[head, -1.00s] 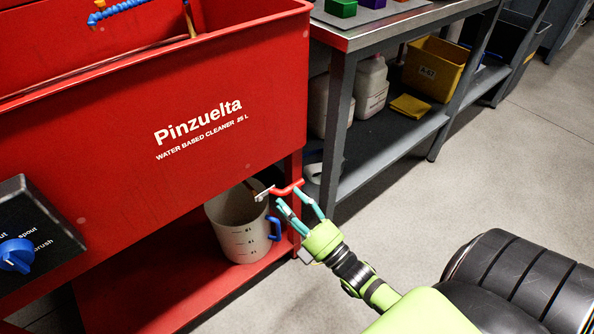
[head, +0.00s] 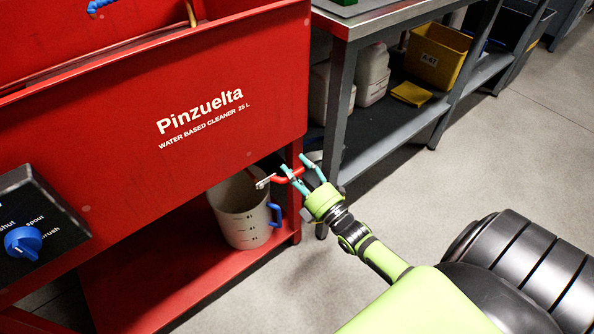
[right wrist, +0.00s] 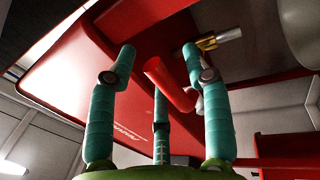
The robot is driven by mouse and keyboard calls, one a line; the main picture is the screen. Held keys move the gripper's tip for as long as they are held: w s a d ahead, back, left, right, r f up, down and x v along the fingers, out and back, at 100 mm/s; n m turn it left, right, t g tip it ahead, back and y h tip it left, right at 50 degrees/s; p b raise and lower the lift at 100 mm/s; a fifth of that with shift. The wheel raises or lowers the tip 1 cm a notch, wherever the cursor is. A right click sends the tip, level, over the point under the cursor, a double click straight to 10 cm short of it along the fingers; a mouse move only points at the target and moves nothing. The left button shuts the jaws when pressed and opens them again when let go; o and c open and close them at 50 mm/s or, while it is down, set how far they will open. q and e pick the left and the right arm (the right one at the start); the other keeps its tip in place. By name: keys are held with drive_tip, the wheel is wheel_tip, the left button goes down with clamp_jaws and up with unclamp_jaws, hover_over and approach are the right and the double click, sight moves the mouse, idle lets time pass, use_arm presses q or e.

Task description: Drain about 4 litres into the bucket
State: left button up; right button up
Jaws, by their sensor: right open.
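The red cleaner tank (head: 230,90) fills the left of the head view. A small valve with a red lever (head: 281,180) sits under its right corner. In the right wrist view the lever (right wrist: 170,85) points toward my palm, with a brass and metal fitting (right wrist: 215,40) behind it. The pale bucket (head: 238,222), with dark level marks and a blue handle, stands upright on the red shelf below. No liquid shows in it. My right gripper (head: 298,172) is open, its teal fingers spread around the lever; contact is unclear. My left gripper is out of view.
A black panel with a blue knob (head: 23,242) is at the left. A grey metal bench (head: 395,20) stands right of the tank, holding containers and a yellow bin (head: 436,64). The floor in front is clear.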

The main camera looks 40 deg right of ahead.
drive_tip(key=shift+c, duration=0.4)
clamp_jaws()
